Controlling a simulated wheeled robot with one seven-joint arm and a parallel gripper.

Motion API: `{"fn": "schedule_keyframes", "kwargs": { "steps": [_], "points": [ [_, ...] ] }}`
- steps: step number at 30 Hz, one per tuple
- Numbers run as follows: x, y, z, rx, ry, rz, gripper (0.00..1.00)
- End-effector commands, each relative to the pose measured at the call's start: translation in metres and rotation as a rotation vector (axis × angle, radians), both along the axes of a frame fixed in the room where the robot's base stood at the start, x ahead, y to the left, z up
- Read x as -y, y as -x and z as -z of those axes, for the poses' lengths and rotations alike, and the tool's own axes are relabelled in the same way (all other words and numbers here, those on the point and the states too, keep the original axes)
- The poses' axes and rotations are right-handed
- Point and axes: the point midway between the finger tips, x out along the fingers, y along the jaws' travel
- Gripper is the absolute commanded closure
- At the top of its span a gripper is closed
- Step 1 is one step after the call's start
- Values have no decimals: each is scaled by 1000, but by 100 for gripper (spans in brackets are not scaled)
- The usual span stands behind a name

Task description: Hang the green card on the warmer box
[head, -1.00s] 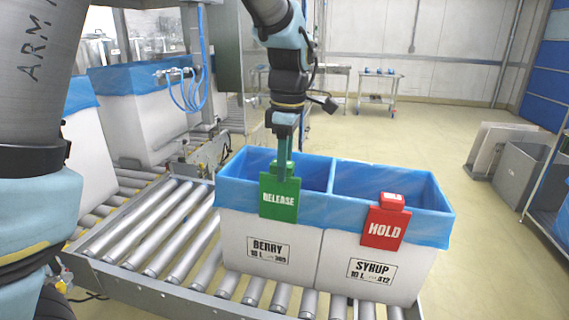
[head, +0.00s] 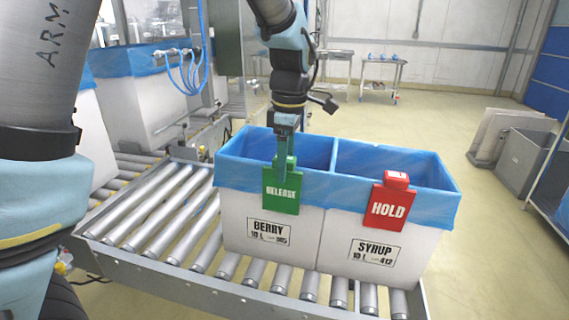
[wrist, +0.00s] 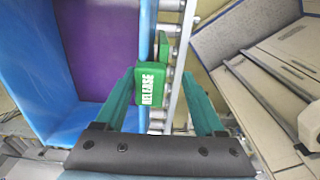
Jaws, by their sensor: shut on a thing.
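The green card (head: 283,198), marked RELEASE, is at the outer front wall of the left box, marked BERRY (head: 250,262). My gripper (head: 286,162) points down from above and is shut on the card's top block; a finger partly covers the card in the head view. In the wrist view the green block (wrist: 148,84) sits between the two fingers beside the blue liner's rim (wrist: 148,30). I cannot tell whether the card rests on the rim. A red card (head: 389,207), marked HOLD, hangs on the front rim of the right box, marked SYRUP (head: 345,275).
Both boxes have blue liners, touch side by side, and stand on a roller conveyor (head: 165,215). Another blue-lined box (head: 135,105) stands behind left. Grey panels and bins (head: 525,155) stand on the floor at right. The floor between is clear.

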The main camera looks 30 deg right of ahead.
Motion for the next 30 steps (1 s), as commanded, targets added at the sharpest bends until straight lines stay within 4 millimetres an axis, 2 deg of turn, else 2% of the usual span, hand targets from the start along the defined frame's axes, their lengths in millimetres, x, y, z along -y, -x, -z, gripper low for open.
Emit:
{"fn": "schedule_keyframes", "kwargs": {
  "steps": [1, 6, 14, 17, 30],
  "points": [
    [-1, 1, 1, -5, -5, 0, 38],
    [-1, 1, 1, -5, -5, 0, 20],
    [-1, 0, 0, -2, -2, 0, 20],
    [0, 1, -7, -1, 1, 1, 20],
    [-7, 15, -85, -3, 0, 1, 20]
  ]
}}
